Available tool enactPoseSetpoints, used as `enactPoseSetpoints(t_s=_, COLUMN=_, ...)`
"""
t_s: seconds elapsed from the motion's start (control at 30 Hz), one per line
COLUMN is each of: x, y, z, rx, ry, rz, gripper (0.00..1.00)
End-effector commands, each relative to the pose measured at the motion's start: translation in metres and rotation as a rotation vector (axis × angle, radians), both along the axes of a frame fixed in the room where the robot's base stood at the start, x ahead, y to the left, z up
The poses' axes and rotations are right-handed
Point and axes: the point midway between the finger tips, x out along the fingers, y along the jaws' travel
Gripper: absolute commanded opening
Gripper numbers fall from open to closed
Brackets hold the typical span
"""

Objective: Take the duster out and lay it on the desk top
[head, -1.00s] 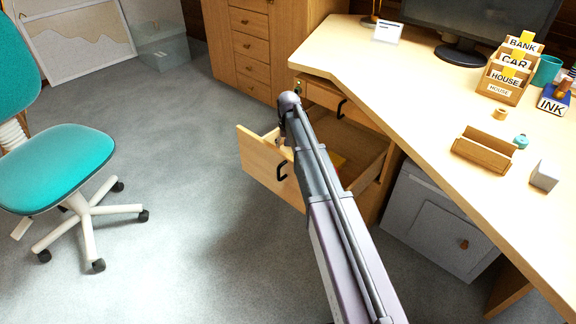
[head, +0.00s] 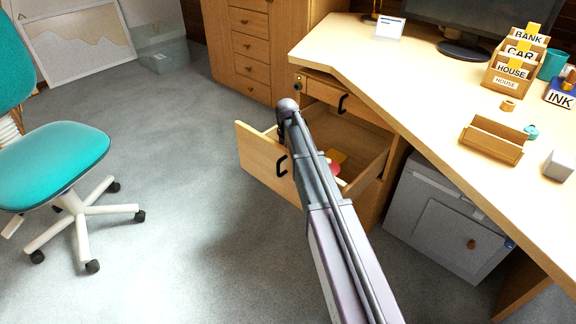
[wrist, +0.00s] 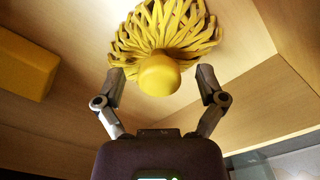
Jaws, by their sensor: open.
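The duster (wrist: 165,35) is yellow, with a fan of thick strands and a round knob-like end. In the wrist view it lies inside the open wooden drawer (head: 262,163). My gripper (wrist: 162,74) is open, with one finger on each side of the round end. Gaps show between the fingers and the duster, so it is not clamped. The desk top (head: 425,95) is pale wood, above and right of the drawer.
A yellow block (wrist: 22,65) lies in the drawer left of the duster. A red object (head: 334,169) shows beside my arm. The desk holds a wooden tray (head: 492,142), letter holder (head: 512,70) and monitor; its near left part is clear. A teal chair (head: 55,155) stands left.

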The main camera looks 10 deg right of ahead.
Motion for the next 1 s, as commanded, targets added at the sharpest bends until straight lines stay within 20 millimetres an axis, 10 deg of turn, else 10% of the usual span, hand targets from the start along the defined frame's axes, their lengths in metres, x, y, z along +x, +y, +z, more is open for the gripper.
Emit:
enactPoseSetpoints(t_s=0.63, x=0.0000, y=-0.0005, z=-0.0017, rx=0.000, ry=0.000, rz=0.000, gripper=0.90)
enactPoseSetpoints(t_s=0.93, x=-0.0001, y=-0.0007, z=-0.0018, rx=0.000, ry=0.000, rz=-0.001, gripper=0.04)
enactPoseSetpoints(t_s=1.0, x=-0.0001, y=-0.0007, z=-0.0018, rx=0.000, ry=0.000, rz=-0.001, gripper=0.00)
